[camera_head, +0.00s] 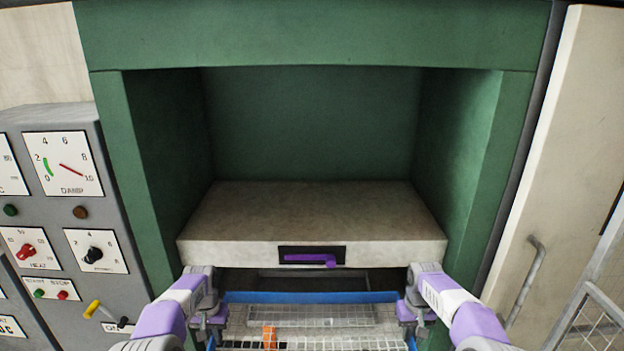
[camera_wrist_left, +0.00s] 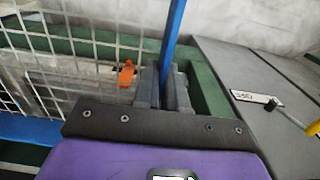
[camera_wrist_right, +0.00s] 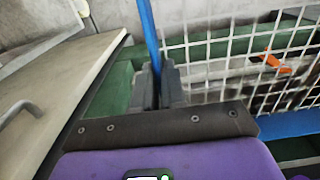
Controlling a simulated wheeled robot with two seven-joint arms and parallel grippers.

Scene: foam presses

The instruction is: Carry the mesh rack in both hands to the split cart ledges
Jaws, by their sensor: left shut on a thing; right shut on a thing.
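The mesh rack has a blue frame (camera_head: 310,297) and a pale wire grid, and an orange tag (camera_head: 269,338) hangs on it. It is held low in front of the green press. My left gripper (camera_head: 208,318) is shut on the rack's left blue side bar, which shows between the fingers in the left wrist view (camera_wrist_left: 173,85). My right gripper (camera_head: 412,314) is shut on the right blue side bar, seen in the right wrist view (camera_wrist_right: 154,85). The near part of the rack is cut off by the head view's lower edge. I see no split cart ledges that I can identify.
The green press frame (camera_head: 310,35) surrounds a pale block (camera_head: 312,212) with a purple handle (camera_head: 310,259). A grey control panel (camera_head: 75,200) stands at left. At right are a pale door (camera_head: 560,150) with a grey handle (camera_head: 527,280) and a metal mesh frame (camera_head: 598,315).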

